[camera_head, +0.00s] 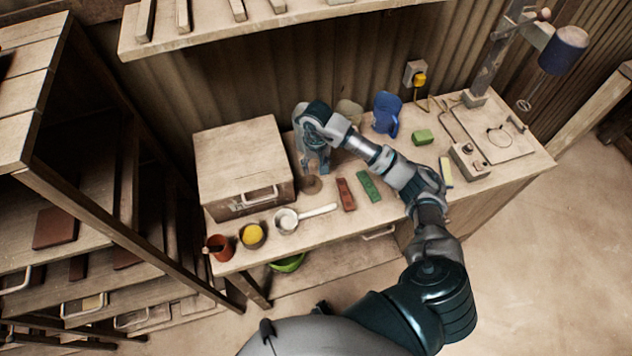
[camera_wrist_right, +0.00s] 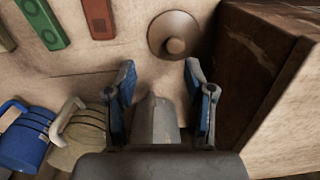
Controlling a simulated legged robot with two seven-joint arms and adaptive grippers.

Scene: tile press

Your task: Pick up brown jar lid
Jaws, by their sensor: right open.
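The brown jar lid (camera_head: 311,185) lies flat on the workbench, just right of the wooden box in the head view. In the right wrist view the lid (camera_wrist_right: 174,38) is a round disc with a central knob, lying beyond the fingertips. My right gripper (camera_head: 316,163) points down above the bench, close to the lid and apart from it. Its two blue-padded fingers (camera_wrist_right: 158,72) are spread with nothing between them. My left gripper is not in the head view.
The wooden box (camera_head: 240,160) stands close beside the lid; its brown side (camera_wrist_right: 262,75) shows in the wrist view. Red (camera_head: 345,194) and green (camera_head: 369,186) blocks lie to the right. A white ladle (camera_head: 305,214) lies in front. A blue jug (camera_head: 386,113) stands behind.

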